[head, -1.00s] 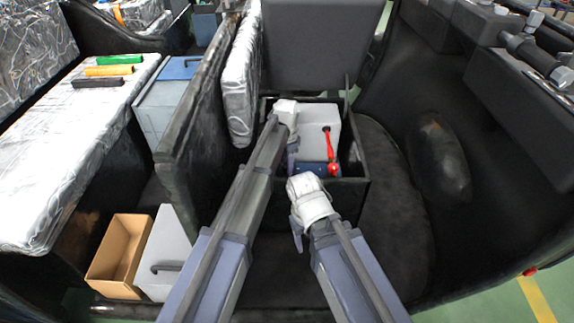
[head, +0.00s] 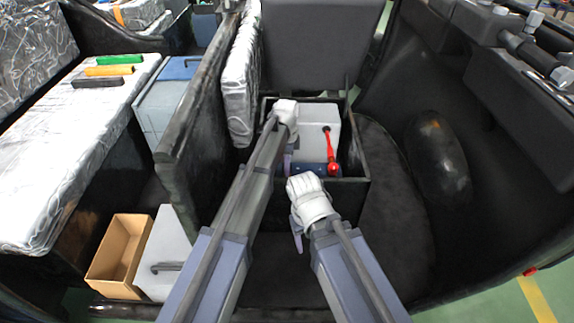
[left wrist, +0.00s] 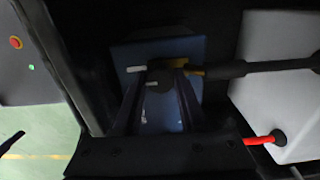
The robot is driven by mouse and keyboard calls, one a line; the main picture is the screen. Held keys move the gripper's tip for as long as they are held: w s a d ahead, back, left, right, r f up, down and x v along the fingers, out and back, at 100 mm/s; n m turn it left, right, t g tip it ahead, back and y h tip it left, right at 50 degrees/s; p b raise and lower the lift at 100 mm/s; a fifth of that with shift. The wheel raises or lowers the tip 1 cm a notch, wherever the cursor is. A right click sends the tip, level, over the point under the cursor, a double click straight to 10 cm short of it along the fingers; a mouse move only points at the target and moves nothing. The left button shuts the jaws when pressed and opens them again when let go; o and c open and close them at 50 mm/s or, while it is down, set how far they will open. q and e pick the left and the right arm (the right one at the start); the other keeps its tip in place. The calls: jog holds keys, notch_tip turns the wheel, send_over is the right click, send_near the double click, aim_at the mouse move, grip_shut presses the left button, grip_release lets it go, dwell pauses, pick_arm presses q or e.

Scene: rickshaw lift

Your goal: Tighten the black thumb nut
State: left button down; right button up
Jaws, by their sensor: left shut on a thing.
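My left gripper (head: 288,166) reaches down into an open black compartment (head: 352,196). In the left wrist view its two fingers (left wrist: 160,84) close on a small dark round part, which I take as the black thumb nut (left wrist: 159,77). This part sits over a blue block (left wrist: 160,47), with a short white piece on its left and a yellowish piece on its right. A black cable (left wrist: 262,66) runs from there to the right. In the head view the nut is hidden. My right gripper (head: 297,232) hangs in front of the compartment, and its finger opening does not show clearly.
A light grey box (head: 315,122) stands in the compartment, with a red cable (head: 332,152) in front of it. A raised dark lid (head: 320,45) stands behind. A black panel (head: 190,140) rises at left. A cardboard box (head: 118,256) lies at lower left.

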dwell(0.3)
pick_arm(q)
jog(key=shift+c, duration=2.2)
grip_release()
